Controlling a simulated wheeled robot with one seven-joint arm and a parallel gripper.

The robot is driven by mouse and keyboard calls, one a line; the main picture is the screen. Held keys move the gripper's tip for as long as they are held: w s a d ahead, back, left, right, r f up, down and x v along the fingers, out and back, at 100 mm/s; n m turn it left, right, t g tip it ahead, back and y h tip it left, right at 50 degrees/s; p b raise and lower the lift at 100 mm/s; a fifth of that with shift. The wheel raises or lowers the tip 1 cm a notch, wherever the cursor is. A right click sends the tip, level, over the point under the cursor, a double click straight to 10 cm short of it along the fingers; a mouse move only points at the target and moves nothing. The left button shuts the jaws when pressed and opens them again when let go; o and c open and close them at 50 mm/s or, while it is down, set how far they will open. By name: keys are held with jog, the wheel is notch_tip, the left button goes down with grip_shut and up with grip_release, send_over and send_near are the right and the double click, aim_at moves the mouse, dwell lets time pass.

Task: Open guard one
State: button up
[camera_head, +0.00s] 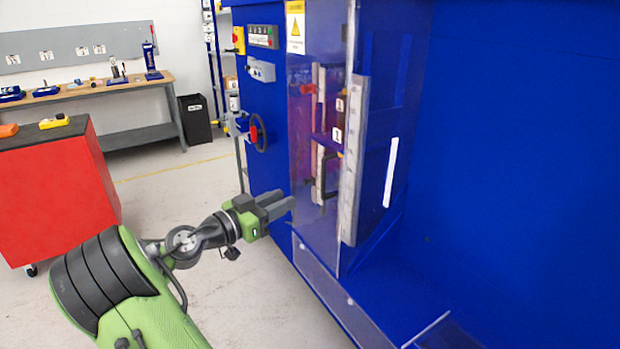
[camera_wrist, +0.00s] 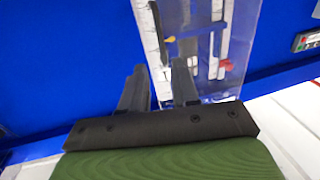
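The clear guard panel (camera_head: 318,215) stands upright on the front of the blue machine, with pale metal strips along its edges. A dark handle (camera_head: 331,176) shows behind or on the clear panel; I cannot tell which. Small white labels show above it, too small to read surely. My gripper (camera_head: 286,205) is left of the panel and lower than the handle. In the wrist view my gripper (camera_wrist: 160,82) has its two dark fingers apart, with nothing seen between them. The clear panel (camera_wrist: 206,84) with its pale strips shows just beyond the fingers there. Whether a fingertip touches it is unclear.
The blue machine (camera_head: 515,170) fills the right side. A control box (camera_head: 262,36) and a dark handwheel (camera_head: 258,132) are on its left face. A red cabinet (camera_head: 55,190) stands at left, a workbench (camera_head: 110,88) behind it. The floor between is clear.

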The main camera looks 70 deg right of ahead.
aim_at(322, 197)
jog(key=p+x, duration=0.1)
jog(key=x, duration=1.2)
jog(key=shift+s+d+f, duration=0.1)
jog(key=shift+s+d, duration=0.05)
jog(key=shift+d, duration=0.2)
jog(key=shift+c, duration=0.3)
grip_shut()
